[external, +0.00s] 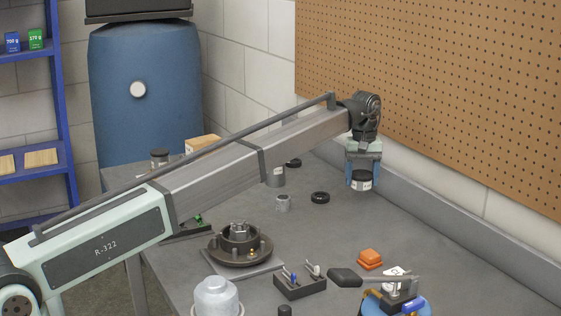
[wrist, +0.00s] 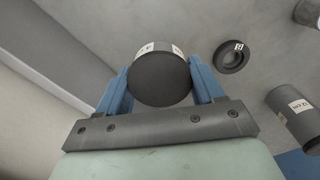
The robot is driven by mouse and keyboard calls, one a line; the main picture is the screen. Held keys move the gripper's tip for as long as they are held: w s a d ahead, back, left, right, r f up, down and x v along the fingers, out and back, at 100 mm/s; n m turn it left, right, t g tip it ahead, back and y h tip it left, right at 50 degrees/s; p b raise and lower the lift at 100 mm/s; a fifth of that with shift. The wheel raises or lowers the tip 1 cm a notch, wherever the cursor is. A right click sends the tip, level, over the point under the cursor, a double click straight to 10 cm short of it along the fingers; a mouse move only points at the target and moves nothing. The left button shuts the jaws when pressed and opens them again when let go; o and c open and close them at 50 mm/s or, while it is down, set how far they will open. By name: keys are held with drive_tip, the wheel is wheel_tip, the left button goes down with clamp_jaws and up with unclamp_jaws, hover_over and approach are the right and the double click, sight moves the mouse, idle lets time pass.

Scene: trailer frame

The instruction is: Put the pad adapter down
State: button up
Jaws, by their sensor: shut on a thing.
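My gripper (external: 364,165) is at the back right of the grey workbench, near the wall, pointing down. Its blue fingers are shut on a short dark cylinder with a white label, which I take to be the pad adapter (external: 362,182). In the wrist view the pad adapter (wrist: 160,80) sits between the two fingers, its round dark end facing the camera. It looks upright. I cannot tell for sure whether its underside touches the bench or hangs above it.
A labelled grey cylinder (external: 275,177) stands farther left. A round dark fixture (external: 240,250), an orange block (external: 370,258) and a tool tray (external: 300,285) are nearer the front. The bench's raised edge (external: 440,215) runs along the right.

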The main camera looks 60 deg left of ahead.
sight(360, 204)
drive_tip(key=shift+f, duration=2.65)
drive_tip(key=shift+f, duration=0.1)
drive_tip(key=o, duration=1.3)
drive_tip(key=shift+o, duration=0.2)
wheel_tip(360, 204, up, 12)
drive_tip(key=shift+r, duration=0.15)
